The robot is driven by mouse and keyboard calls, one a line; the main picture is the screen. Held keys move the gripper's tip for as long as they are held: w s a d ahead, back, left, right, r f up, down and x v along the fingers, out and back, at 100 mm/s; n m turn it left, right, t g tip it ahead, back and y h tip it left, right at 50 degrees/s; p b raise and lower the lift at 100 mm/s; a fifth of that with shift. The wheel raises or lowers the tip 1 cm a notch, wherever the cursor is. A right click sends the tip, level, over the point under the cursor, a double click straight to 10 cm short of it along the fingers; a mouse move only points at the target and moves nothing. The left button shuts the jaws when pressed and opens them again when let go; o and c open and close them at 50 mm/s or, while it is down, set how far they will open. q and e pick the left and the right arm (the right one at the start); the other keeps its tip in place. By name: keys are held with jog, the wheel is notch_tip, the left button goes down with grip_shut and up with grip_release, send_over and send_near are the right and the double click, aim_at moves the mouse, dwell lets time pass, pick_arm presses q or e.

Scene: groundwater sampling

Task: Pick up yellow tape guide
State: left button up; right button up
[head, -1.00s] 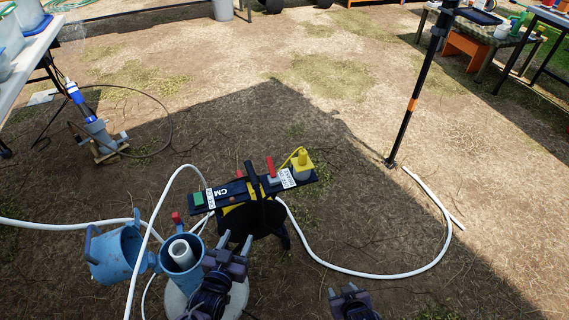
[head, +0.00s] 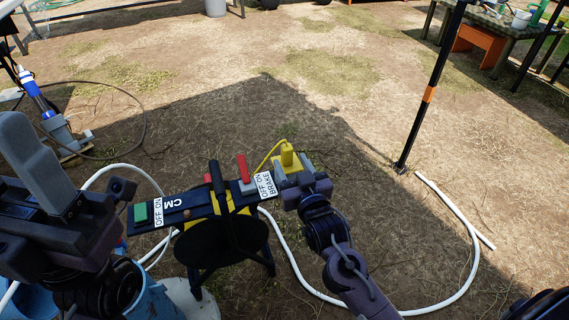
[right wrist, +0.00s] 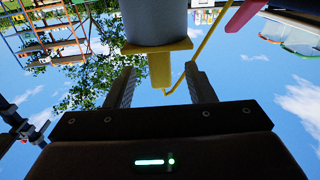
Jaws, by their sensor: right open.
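The yellow tape guide (head: 288,156) stands at the right end of the black reel panel (head: 178,206), with a thin yellow line attached. In the right wrist view the yellow guide (right wrist: 159,68) shows under a grey cylinder, between the finger tips. My right gripper (head: 300,182) is open, just in front of the guide; its fingers (right wrist: 161,84) stand on either side with gaps. In the head view the gripper hides the lower part of the guide. My left gripper (head: 82,170) is open and empty, close to the camera at the left.
A white hose (head: 465,215) curves over the ground. Blue buckets sit at lower left.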

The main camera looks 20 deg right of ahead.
aim_at(285, 150)
jog(key=w+b, duration=0.2)
jog(key=w, duration=0.4)
jog(key=shift+b, duration=0.35)
jog(key=shift+s, duration=0.1)
jog(key=shift+c, duration=0.3)
grip_shut()
jog(key=shift+r, duration=0.1)
